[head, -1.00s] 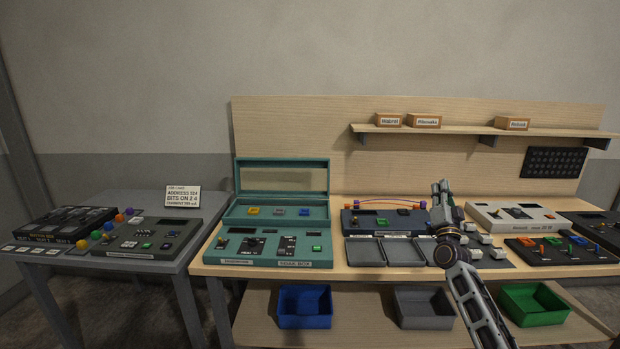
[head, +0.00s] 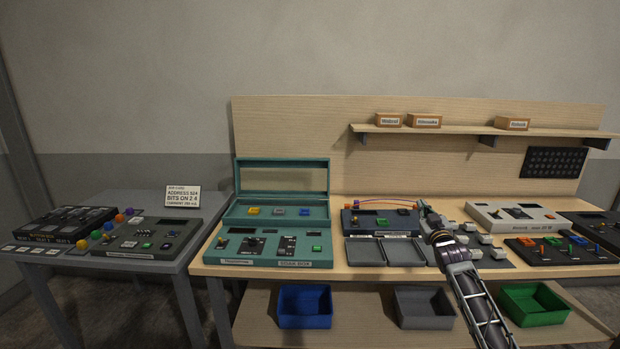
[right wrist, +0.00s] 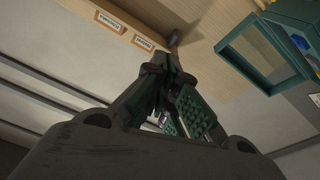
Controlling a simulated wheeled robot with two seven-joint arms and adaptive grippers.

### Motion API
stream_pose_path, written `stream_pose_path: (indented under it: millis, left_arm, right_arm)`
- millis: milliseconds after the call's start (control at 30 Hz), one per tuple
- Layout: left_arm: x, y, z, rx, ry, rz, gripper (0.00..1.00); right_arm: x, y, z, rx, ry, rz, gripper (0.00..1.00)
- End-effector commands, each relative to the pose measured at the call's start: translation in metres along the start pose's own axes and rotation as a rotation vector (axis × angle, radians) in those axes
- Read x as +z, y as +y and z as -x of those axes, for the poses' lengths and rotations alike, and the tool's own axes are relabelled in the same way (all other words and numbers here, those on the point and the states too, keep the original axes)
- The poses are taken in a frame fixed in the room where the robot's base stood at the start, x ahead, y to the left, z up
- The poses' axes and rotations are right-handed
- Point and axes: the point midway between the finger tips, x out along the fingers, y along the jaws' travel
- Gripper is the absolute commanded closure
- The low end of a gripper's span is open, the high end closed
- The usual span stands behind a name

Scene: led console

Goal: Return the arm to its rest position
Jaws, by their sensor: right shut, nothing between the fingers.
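My right gripper (head: 424,208) is in front of the bench, just right of the dark blue console (head: 362,222). Its fingers are shut and hold nothing. In the right wrist view the closed fingers (right wrist: 165,92) fill the middle, with the bench's back panel and shelf behind them. My right arm comes up from the lower right of the head view and covers part of the grey trays and white keys. My left gripper is not in view.
A teal console (head: 268,246) stands on the bench's left; a white console (head: 515,216) is at right. A dark side table (head: 185,262) holds another console and a sign card (head: 183,196). Blue (head: 305,308), grey (head: 424,308) and green (head: 534,305) bins sit below.

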Motion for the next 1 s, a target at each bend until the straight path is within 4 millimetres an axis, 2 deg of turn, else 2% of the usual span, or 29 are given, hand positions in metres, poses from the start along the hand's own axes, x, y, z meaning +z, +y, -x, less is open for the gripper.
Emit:
stream_pose_path:
  millis: [167,467,667,1000]
  left_arm:
    - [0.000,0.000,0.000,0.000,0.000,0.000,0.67]
    - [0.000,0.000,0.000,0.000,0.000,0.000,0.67]
    - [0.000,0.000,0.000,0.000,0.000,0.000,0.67]
    - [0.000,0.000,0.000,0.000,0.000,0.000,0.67]
  right_arm:
    - [0.016,0.002,0.001,0.013,-0.057,0.080,1.00]
    - [0.094,-0.025,0.021,-0.021,-0.163,0.061,1.00]
    - [0.166,-0.051,0.047,-0.051,-0.266,0.051,1.00]
    - [0.291,-0.096,0.115,-0.105,-0.457,0.033,1.00]
